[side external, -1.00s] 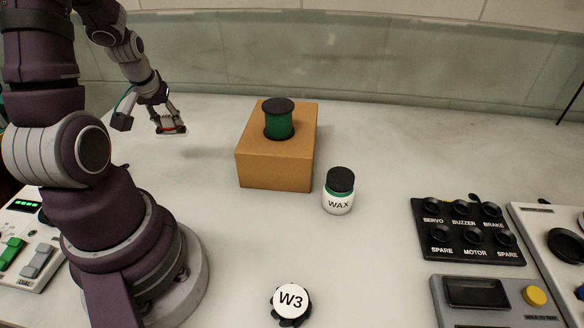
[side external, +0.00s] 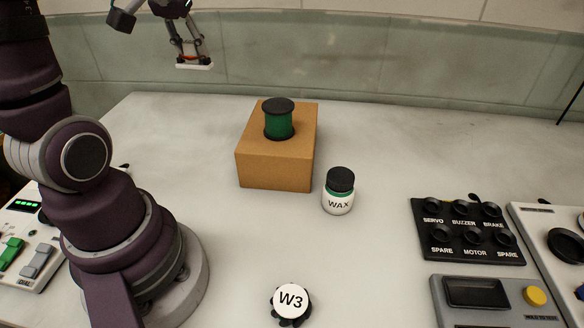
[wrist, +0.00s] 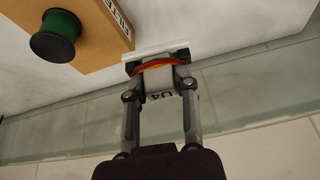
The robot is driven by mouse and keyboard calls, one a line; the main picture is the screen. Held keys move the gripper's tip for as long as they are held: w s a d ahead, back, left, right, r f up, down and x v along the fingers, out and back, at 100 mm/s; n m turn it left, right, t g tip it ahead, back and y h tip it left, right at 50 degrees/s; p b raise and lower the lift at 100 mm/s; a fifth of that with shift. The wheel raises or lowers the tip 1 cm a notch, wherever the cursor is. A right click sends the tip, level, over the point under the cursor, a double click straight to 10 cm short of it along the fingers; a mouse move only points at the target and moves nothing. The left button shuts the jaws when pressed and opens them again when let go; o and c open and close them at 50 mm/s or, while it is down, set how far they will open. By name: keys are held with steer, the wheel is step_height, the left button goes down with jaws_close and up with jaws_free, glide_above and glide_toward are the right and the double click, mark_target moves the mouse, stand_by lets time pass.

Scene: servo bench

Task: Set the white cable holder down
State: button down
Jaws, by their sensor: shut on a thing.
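The white cable holder (side external: 194,66) is a small white piece with a flat white base and an orange-red strip across it. My gripper (side external: 190,57) is shut on it and holds it in the air, well above the bench, at the upper left of the side view. In the wrist view the holder (wrist: 158,76) sits between the two fingertips of my gripper (wrist: 158,72), with a "U4" mark on its near face. Its flat base points away from the wrist. The fingers partly hide its sides.
A cardboard box (side external: 272,164) stands right of the held piece, with a green spool (side external: 278,124) on top. The bench (side external: 180,135) left of the box is clear.

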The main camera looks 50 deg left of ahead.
steer(key=w+d+m+h, duration=0.2)
steer(key=w+d+m, duration=0.3)
steer(key=w+d, duration=0.3)
steer(key=m+h, duration=0.5)
steer(key=m, duration=0.7)
glide_above(385, 279)
steer(key=s, duration=0.1)
steer(key=shift+y, duration=0.3)
steer(key=f, duration=1.4)
steer(key=a+f, duration=0.1)
steer(key=f, duration=0.6)
steer(key=shift+f, duration=0.1)
steer(key=c, duration=0.9)
jaws_free()
steer(key=shift+o, duration=0.2)
